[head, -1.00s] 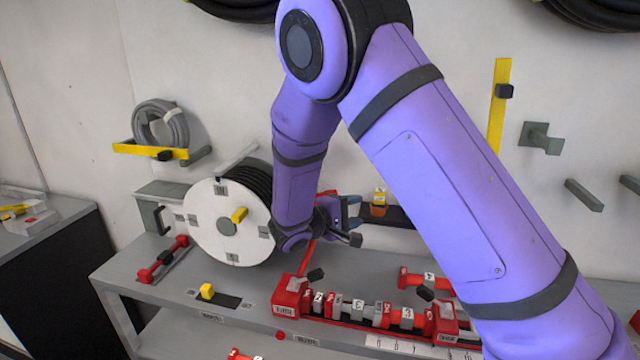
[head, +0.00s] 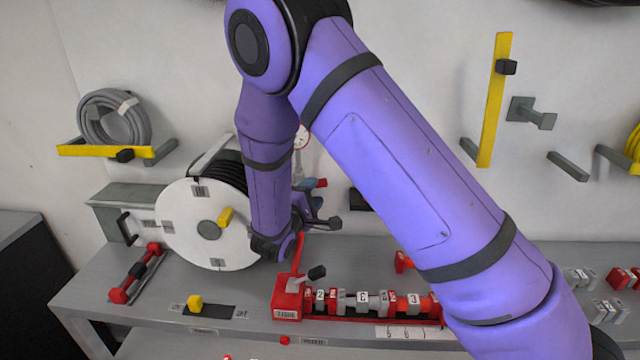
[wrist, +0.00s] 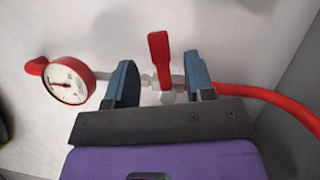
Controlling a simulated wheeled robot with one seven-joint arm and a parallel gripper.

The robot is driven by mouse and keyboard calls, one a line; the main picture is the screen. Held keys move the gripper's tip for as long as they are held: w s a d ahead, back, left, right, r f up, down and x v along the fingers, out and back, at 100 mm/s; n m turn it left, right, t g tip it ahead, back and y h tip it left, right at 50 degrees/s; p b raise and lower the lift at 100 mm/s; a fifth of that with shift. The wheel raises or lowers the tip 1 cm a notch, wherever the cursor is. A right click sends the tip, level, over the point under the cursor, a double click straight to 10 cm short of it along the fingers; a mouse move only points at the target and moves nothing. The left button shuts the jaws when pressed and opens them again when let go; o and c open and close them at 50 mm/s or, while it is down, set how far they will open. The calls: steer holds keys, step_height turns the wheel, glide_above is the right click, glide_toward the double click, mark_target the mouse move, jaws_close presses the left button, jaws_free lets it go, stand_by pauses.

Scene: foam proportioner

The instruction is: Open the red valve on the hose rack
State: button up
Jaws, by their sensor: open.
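The red valve lever (wrist: 159,58) stands upright on a pale metal fitting in the wrist view. A red-rimmed round gauge (wrist: 67,81) sits to its left, and a red hose (wrist: 268,98) runs off to the right. My gripper (wrist: 160,70) is open, with one blue finger on each side of the lever and visible gaps between. Whether the lever lies fully at fingertip depth is hard to tell. In the head view my gripper (head: 313,190) is partly hidden behind my forearm, with a bit of red beside the fingers.
A white hose reel (head: 180,240) stands left of my gripper on the grey bench (head: 255,335). A red rack of numbered blocks (head: 288,300) lies in front. A yellow bar (head: 494,110) and pegs are on the wall at right.

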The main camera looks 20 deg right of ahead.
mark_target(319, 185)
steer(key=shift+x, duration=2.4)
jaws_close()
